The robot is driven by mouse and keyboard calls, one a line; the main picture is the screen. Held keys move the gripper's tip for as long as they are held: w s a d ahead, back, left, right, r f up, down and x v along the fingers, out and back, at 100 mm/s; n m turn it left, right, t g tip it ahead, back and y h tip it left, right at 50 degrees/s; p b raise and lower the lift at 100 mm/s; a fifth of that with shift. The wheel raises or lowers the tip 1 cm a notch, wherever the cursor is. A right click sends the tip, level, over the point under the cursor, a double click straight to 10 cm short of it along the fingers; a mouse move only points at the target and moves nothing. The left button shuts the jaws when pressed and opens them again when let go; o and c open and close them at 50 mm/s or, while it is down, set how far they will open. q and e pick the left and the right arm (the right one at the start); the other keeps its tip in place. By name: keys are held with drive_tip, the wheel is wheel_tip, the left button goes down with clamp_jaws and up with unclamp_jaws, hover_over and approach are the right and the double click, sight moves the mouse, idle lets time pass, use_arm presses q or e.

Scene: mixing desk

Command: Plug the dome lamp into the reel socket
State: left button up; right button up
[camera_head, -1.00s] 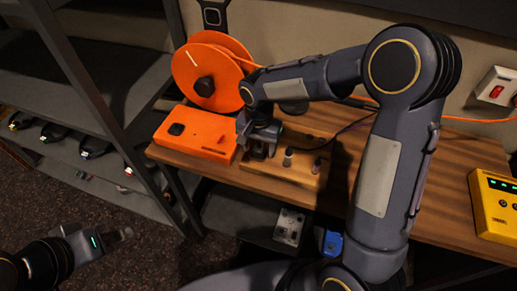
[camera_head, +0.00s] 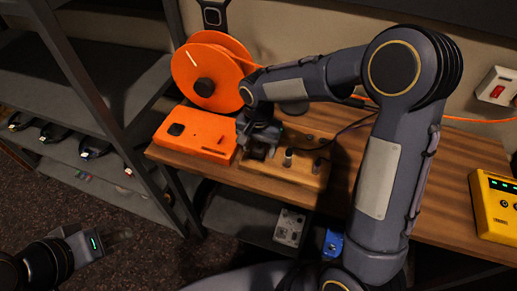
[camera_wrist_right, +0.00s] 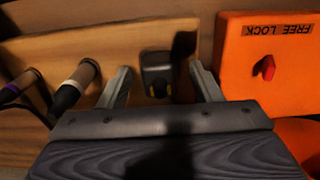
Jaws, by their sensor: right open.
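My right gripper (camera_head: 258,150) is over the wooden plug block (camera_head: 285,178) on the bench. In the right wrist view its fingers (camera_wrist_right: 160,88) are open, one on each side of a black plug (camera_wrist_right: 157,65) standing in the block. I cannot tell whether they touch it. Two other plugs stand in the block, a grey-topped one (camera_head: 288,157) and one beside it (camera_head: 317,165). Which plug belongs to the dome lamp does not show. The orange reel (camera_head: 208,72) stands behind an orange box (camera_head: 208,135) with a dark square on top. My left gripper (camera_head: 118,238) is low at left, away from the bench.
In the wrist view the orange box (camera_wrist_right: 288,70) has a "FREE LOCK" label and a red lever close to one finger. A yellow device (camera_head: 495,205) lies at the bench's right. A grey shelf (camera_head: 120,90) stands at left. A red-switched wall box (camera_head: 495,87) is at right.

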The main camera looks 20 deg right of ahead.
sight(259, 146)
clamp_jaws()
drive_tip(key=shift+r, duration=0.2)
drive_tip(key=shift+r+p, duration=2.2)
drive_tip(key=shift+r, duration=0.65)
